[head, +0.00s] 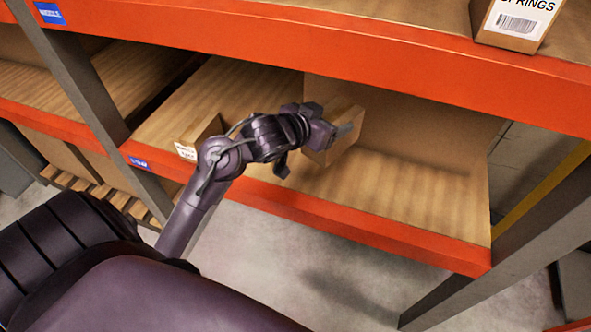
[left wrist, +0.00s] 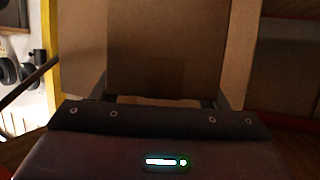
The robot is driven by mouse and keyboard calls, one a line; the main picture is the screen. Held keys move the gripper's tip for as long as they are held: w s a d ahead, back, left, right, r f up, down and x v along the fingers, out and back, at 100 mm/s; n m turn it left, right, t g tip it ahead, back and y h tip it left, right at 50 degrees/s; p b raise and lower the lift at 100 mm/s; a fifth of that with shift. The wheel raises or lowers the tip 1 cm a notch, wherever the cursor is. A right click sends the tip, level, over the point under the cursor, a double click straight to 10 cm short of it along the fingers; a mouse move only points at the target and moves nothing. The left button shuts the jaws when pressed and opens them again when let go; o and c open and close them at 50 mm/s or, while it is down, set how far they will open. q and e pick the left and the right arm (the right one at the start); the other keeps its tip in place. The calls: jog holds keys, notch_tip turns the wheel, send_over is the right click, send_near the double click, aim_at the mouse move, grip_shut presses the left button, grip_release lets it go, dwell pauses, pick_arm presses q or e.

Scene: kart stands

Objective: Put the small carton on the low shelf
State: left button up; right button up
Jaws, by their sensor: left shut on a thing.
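My left gripper (head: 334,132) reaches in over the front edge of the low shelf (head: 420,208) in the head view. It is shut on the small carton (head: 336,148), a plain brown box held tilted in that view. In the left wrist view the carton (left wrist: 165,50) fills the middle, between the two fingers. The carton is over the shelf boards; I cannot tell whether its underside touches them. My right gripper is not in view.
Another carton (head: 201,137) with a white label stands on the low shelf to the left. An orange upper beam (head: 400,70) runs above, with a labelled carton (head: 517,22) over it. The shelf's right part is clear. A grey upright (head: 520,240) bounds it.

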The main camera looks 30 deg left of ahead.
pick_arm(q)
jog(key=a+f+b, duration=0.2)
jog(key=a+b, duration=0.3)
jog(key=a, duration=0.4)
jog(key=shift+s+a+f+b, duration=0.15)
jog(key=shift+f+b, duration=0.4)
jog(key=shift+f, duration=1.2)
jog(key=shift+s+a+f+b, duration=0.15)
jog(key=shift+f+b, duration=0.45)
jog(key=shift+f, duration=1.1)
jog(key=shift+s+a+f+b, duration=0.15)
jog(key=shift+f+b, duration=0.4)
jog(key=shift+f, duration=1.2)
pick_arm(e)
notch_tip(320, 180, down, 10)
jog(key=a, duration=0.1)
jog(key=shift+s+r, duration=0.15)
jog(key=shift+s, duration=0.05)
pick_arm(q)
jog(key=shift+w, duration=0.1)
jog(key=shift+f, duration=0.2)
jog(key=o, duration=1.3)
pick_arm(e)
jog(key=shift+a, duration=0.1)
